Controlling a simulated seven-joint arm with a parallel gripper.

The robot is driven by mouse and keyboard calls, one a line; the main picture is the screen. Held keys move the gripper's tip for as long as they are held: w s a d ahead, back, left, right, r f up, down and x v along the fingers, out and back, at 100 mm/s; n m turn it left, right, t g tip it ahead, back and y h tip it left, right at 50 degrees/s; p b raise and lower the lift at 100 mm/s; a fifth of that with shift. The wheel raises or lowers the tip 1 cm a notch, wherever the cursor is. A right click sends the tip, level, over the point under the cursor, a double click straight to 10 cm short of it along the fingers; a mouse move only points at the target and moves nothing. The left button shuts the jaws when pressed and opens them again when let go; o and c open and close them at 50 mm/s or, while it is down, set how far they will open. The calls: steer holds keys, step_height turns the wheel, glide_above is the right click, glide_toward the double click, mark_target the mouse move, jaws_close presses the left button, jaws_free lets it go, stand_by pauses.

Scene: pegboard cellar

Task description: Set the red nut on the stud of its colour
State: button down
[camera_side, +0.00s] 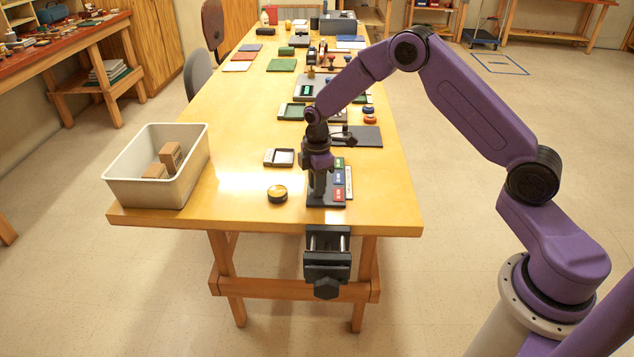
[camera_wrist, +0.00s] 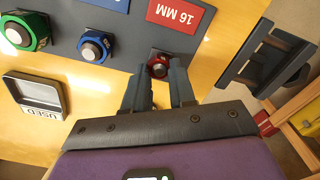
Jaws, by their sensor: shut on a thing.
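My gripper (camera_side: 318,192) points down over the near end of the table, at the red-labelled end of a dark stud board (camera_side: 329,202). In the wrist view my gripper (camera_wrist: 160,84) has its fingers shut on the red nut (camera_wrist: 158,68), beside the red "16 MM" label (camera_wrist: 180,13). A grey tip shows in the nut's middle, so it appears to be around the red stud; I cannot tell how far down it sits. The blue nut (camera_wrist: 94,47) and green nut (camera_wrist: 24,31) are around their own studs. The fingers hide the nut in the side view.
The "USED" tray (camera_wrist: 36,94) lies left of the board; it also shows in the side view (camera_side: 280,157). A round dark tin (camera_side: 277,193) is near it. A vise (camera_side: 327,268) hangs at the table's front edge. A grey bin (camera_side: 160,190) with boxes stands left.

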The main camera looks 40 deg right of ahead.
steer(key=shift+f, duration=0.2)
stand_by(0.5)
steer(key=shift+c, duration=2.3)
jaws_free()
steer(key=shift+r, duration=0.1)
steer(key=shift+r, duration=3.95)
